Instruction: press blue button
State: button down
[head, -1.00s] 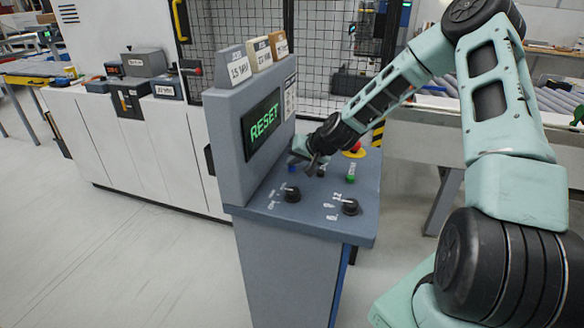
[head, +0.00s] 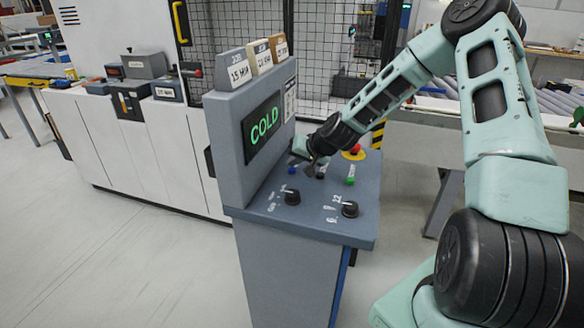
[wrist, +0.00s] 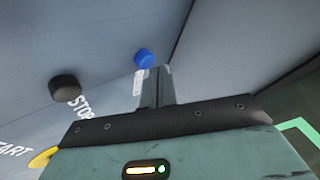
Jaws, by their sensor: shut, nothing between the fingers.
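The blue button (head: 292,170) is on the sloped top of the grey control console (head: 296,258), close to the foot of its screen. It also shows in the wrist view (wrist: 144,58), just past my fingertips and slightly to their left. My gripper (head: 308,172) is shut and empty, just right of the blue button in the head view. In the wrist view the closed fingers (wrist: 154,78) point towards the button. A small gap seems to lie between them, but contact is hard to judge. The screen (head: 262,127) reads COLD in green.
A black button (wrist: 65,88) marked STOP is left of my fingers in the wrist view. A green button (head: 350,181), a red emergency button (head: 355,150) on yellow and two black knobs (head: 350,208) share the panel. The upright screen housing (head: 222,150) stands close beside my gripper.

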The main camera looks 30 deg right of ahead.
jog(key=shift+r, duration=0.3)
notch_tip(320, 180, up, 5)
jog(key=p, duration=0.3)
jog(key=shift+p, duration=0.3)
dwell(0.8)
